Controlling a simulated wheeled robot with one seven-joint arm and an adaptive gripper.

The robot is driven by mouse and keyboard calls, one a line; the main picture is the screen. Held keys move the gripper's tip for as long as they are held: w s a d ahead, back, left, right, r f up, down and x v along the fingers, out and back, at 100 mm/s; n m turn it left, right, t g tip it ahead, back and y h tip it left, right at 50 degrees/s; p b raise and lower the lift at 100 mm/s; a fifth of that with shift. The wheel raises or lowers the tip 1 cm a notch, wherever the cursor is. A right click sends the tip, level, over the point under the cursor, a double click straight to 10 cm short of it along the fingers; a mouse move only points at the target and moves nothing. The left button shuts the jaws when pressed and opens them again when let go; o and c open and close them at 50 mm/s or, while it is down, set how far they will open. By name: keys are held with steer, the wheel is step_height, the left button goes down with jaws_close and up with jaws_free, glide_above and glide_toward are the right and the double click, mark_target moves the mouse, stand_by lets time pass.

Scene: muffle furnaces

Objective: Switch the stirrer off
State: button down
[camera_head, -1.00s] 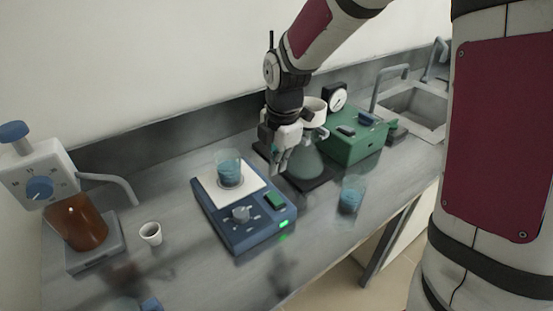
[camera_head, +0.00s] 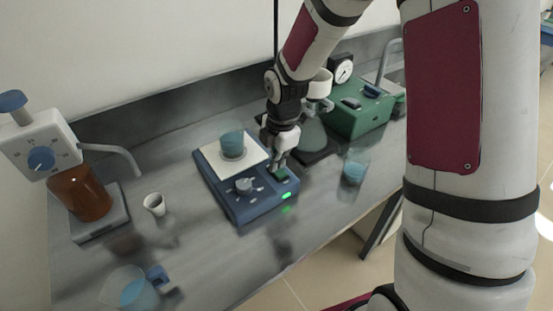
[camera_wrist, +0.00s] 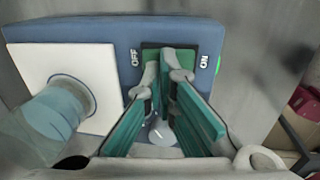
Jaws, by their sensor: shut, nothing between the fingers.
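The blue stirrer (camera_head: 256,208) stands on the bench with a white top plate (camera_head: 213,156) and a grey knob (camera_head: 244,185). A beaker of blue liquid (camera_head: 232,145) stands on the plate. The green lamp (camera_head: 286,196) on its front edge is lit. The dark green rocker switch (camera_wrist: 155,47) shows in the wrist view, between the OFF mark (camera_wrist: 135,57) on the left and the ON mark (camera_wrist: 204,61) on the right. My gripper (camera_head: 279,167) is shut and empty, its tips (camera_wrist: 166,70) right at the switch and partly hiding it. I cannot tell whether they touch it.
A blue-liquid beaker (camera_head: 354,170) stands right of the stirrer. A flask (camera_head: 312,133) and a green pump (camera_head: 358,115) are behind. To the left are a small white cup (camera_head: 154,204), a brown bottle dispenser (camera_head: 80,195) and a blue-handled jug (camera_head: 133,290).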

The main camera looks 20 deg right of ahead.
steer(key=shift+f, duration=0.1)
steer(key=shift+w+f+g, duration=0.15)
steer(key=shift+f+g, duration=0.1)
steer(key=shift+g, duration=0.25)
steer(key=shift+s, duration=0.2)
steer(key=shift+s+d+p, duration=0.25)
steer(key=shift+s+p, duration=0.15)
steer(key=shift+s, duration=0.3)
steer(key=shift+r, duration=0.1)
